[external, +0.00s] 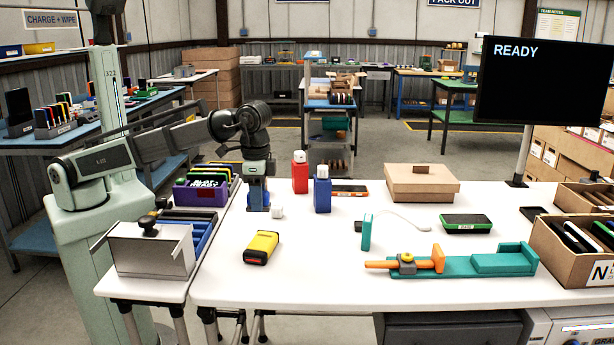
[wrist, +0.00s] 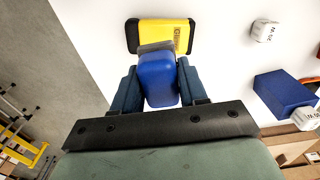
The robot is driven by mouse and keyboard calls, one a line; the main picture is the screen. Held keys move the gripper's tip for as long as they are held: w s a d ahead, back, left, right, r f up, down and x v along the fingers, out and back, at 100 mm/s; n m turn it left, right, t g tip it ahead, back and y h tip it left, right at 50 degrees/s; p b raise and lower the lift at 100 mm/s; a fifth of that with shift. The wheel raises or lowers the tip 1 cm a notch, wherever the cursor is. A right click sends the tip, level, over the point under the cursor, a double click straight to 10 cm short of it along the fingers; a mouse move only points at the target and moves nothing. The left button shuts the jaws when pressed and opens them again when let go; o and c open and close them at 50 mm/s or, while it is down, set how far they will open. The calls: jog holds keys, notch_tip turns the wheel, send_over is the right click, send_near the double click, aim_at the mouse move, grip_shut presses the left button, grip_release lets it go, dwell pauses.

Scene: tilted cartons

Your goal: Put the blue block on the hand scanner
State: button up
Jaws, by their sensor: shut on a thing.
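My gripper (external: 258,205) points down at the left part of the white table, behind the yellow device. In the wrist view my gripper (wrist: 157,92) is shut on the blue block (wrist: 158,80), which sits between its two dark fingers. In the external view the block is hard to tell from the fingers. The yellow and black handheld device (external: 261,247), apparently the hand scanner, lies on the table in front of my gripper. In the wrist view this scanner (wrist: 160,33) lies beyond the block, which covers part of it.
A small white cube (external: 277,212) lies just right of my gripper. A blue bottle (external: 322,194) and a red bottle (external: 300,176) stand further right. A purple crate (external: 203,190) and a metal tilted box (external: 150,250) are at left.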

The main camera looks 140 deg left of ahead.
aim_at(261, 242)
jog(key=shift+f, duration=4.6)
jog(key=shift+f, duration=0.1)
jog(key=o, duration=1.1)
notch_tip(261, 242, up, 12)
jog(key=shift+r, duration=0.1)
